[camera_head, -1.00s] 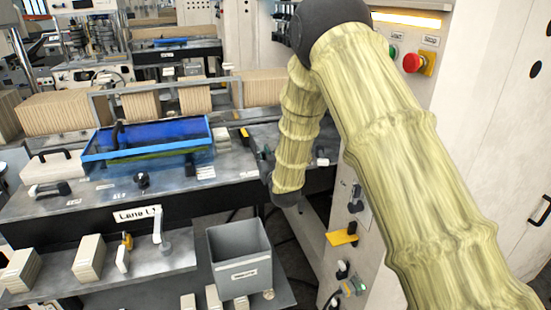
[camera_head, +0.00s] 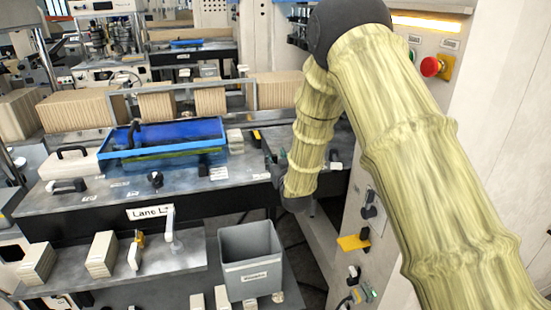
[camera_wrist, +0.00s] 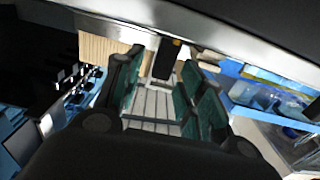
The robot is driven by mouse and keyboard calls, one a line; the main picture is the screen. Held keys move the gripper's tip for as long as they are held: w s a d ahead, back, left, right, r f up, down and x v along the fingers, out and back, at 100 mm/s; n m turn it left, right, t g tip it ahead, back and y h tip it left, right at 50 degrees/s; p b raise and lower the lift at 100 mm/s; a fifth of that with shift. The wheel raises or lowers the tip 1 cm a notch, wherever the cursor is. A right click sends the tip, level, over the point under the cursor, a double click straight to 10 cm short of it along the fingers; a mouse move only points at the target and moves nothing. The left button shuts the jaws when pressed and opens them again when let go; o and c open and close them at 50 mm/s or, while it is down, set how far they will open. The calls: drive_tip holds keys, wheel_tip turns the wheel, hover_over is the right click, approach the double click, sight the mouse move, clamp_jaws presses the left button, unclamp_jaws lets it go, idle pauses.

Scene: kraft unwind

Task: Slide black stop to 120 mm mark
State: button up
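My gripper shows in the wrist view (camera_wrist: 162,95) with its two green-padded fingers spread apart and nothing held between them. A black block with a small orange spot (camera_wrist: 165,60), possibly the black stop, lies beyond the fingertips, close to a pale metal edge. Light grey slats (camera_wrist: 153,105) show between the fingers. In the head view the gripper is small and partly hidden by my arm, at the right end of the lane table (camera_head: 235,194). No scale or 120 mm mark can be read in either view.
A blue tray (camera_head: 106,163) and a black knob (camera_head: 155,180) are on the lane table. A grey bin (camera_head: 252,284) stands below its front edge. A white machine panel with a red button (camera_head: 431,66) is at the right. Brown stacks (camera_head: 75,114) stand behind.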

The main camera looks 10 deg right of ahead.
drive_tip(key=s, duration=1.1)
drive_tip(key=shift+s+d, duration=0.2)
drive_tip(key=shift+d, duration=0.05)
